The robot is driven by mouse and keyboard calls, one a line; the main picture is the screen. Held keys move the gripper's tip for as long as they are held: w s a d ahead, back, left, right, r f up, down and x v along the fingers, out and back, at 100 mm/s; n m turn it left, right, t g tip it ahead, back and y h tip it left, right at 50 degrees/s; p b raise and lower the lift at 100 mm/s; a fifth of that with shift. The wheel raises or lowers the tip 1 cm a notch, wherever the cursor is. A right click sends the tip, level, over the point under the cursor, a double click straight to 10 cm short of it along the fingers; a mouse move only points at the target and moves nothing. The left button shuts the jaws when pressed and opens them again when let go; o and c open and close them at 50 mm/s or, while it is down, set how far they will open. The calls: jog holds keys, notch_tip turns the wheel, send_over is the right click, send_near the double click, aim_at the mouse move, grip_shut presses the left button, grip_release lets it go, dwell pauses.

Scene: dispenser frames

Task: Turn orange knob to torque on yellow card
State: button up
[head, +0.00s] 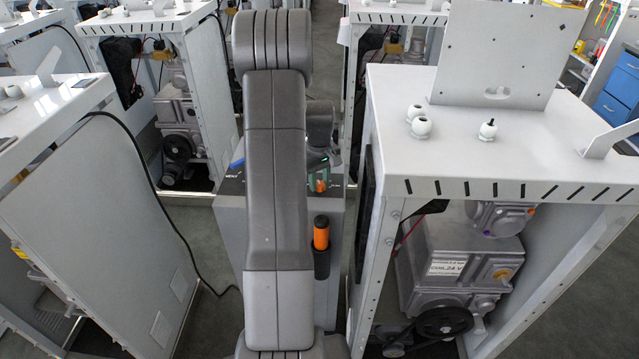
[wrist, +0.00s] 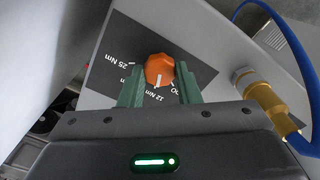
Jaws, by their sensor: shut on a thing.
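The orange knob (wrist: 159,69) sits on a dark dial plate (wrist: 126,47) in the wrist view. Its white pointer mark faces the lower edge, roughly toward the "12 Nm" label. A "25 Nm" label is at its left; another label between them is mostly hidden by a finger, and one at the right is partly covered. My gripper (wrist: 159,80) is shut on the knob, with a green finger on each side. In the head view the knob (head: 320,186) shows small beside my gripper (head: 318,174), behind my arm. I cannot make out a yellow card with a torque on it.
A brass connector (wrist: 267,100) with a blue cable (wrist: 292,45) stands close to the right of the dial. An orange-handled tool (head: 321,236) sits in a holder on the cabinet front. White frames with machinery (head: 455,260) stand at both sides.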

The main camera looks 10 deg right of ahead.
aim_at(320, 184)
jog(key=m+b, duration=0.1)
jog(key=m, duration=0.3)
jog(key=shift+m, duration=0.3)
jog(key=shift+m+b, duration=0.3)
jog(key=shift+m, duration=1.3)
jog(key=shift+r, duration=0.1)
jog(key=o, duration=1)
notch_tip(320, 184, up, 14)
jog(key=shift+f+b, duration=0.15)
jog(key=shift+b, duration=0.25)
